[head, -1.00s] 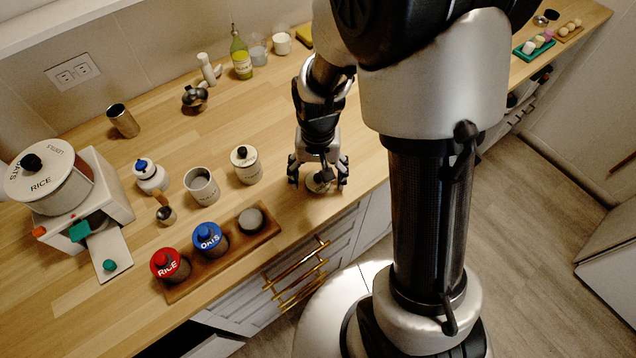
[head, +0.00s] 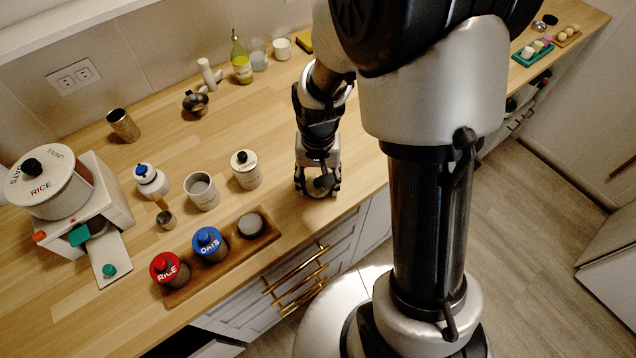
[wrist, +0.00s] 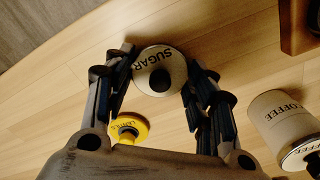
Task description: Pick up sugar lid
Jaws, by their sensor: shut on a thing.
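The sugar lid is a pale round disc with dark SUGAR lettering and a black knob; it shows between the fingers in the wrist view (wrist: 158,72). My gripper (wrist: 160,85) has its two fingers closed in on opposite sides of the lid's rim. In the head view my gripper (head: 318,188) points down at the counter near its front edge, and the fingers hide most of the lid. The lid is at or very near the counter; I cannot tell whether it touches.
A yellow lettered lid (wrist: 130,127) lies close by one finger. A coffee canister (wrist: 283,118) stands to the side. On the wooden counter (head: 290,110), a wooden tray (head: 215,268) holds the red-lidded rice jar (head: 168,268) and blue-lidded oats jar (head: 209,243). An open canister (head: 202,192) stands behind.

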